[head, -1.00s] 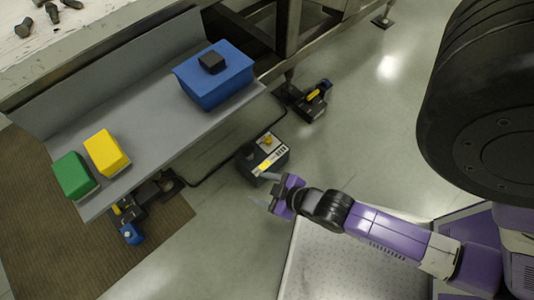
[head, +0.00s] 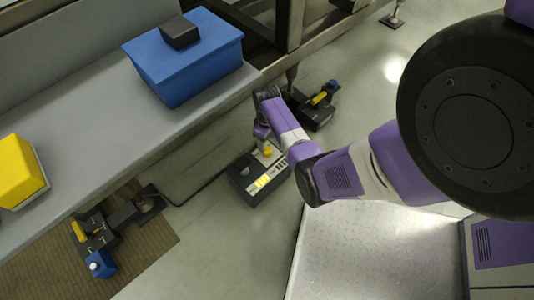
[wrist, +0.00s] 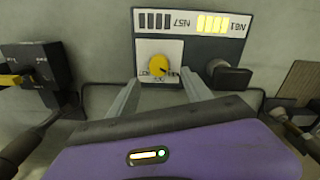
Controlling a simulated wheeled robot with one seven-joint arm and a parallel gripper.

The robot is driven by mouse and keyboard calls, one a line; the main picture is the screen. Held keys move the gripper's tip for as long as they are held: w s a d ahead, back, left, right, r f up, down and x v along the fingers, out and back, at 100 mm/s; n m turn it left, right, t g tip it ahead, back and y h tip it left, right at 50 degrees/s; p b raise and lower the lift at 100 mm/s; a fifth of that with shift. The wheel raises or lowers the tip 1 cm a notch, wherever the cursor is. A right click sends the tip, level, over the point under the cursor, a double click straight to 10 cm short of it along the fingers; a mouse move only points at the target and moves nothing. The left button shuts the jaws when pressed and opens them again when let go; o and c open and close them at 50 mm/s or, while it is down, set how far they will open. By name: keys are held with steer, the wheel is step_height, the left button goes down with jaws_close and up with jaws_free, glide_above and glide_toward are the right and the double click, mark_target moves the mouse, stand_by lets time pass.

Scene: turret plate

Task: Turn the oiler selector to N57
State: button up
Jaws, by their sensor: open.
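The oiler selector is a yellow knob (wrist: 159,66) on a pale plate on a dark control box (head: 247,186) on the floor. The knob also shows in the head view (head: 267,151). In the wrist view the panel appears upside down: the N57 label (wrist: 182,22) has dark, unlit bars beside it, and the other label at right has lit yellow bars (wrist: 212,25). My gripper (wrist: 160,88) is open and empty, its two fingers apart, one on each side below the knob. In the head view it is over the box's far end; its fingertips are hard to make out.
A black knob or plug (wrist: 225,74) sticks out beside the plate. A grey bench (head: 85,120) carries a blue box (head: 185,65) and a yellow block (head: 18,172). Black floor units stand at left (head: 95,235) and behind the control box (head: 315,108). A cable runs along the floor.

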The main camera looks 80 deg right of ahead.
mark_target(267, 150)
steer(key=shift+d+f, duration=0.2)
steer(key=shift+f, duration=0.1)
step_height(267, 150, down, 7)
steer(key=b, duration=0.4)
steer(key=shift+c, duration=0.5)
jaws_close()
